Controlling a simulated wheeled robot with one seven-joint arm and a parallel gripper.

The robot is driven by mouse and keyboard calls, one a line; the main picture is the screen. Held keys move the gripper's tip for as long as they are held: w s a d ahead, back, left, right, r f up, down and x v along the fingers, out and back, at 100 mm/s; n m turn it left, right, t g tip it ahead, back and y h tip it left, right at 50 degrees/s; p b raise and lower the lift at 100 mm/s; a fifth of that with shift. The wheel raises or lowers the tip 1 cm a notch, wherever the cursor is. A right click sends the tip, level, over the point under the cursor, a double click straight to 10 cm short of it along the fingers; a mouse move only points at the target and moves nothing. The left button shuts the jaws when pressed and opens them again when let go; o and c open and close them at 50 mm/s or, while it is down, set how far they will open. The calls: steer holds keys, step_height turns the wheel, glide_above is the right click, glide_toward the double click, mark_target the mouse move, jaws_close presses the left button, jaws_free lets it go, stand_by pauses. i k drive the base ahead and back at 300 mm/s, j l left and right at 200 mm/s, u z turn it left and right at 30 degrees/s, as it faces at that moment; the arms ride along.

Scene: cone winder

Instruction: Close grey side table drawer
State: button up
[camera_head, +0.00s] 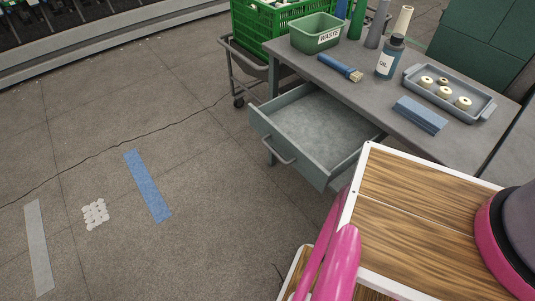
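The grey side table (447,135) stands at the upper right. Its drawer (322,122) is pulled well out toward the lower left and looks empty. The drawer front (290,146) carries a grey bar handle (279,151). My gripper is not in view. The drawer's right front corner is close to the white-edged wooden top in the lower right of the picture. I cannot tell whether they touch.
On the table are a green WASTE bin (316,33), a brush (340,67), a dark bottle (390,57), a blue block (420,114) and a tray (450,91) of small spools. A cart with a green crate (275,20) stands behind.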

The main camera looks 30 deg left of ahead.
mark_target(317, 134)
steer(key=u, duration=1.45)
steer(key=i, duration=0.05)
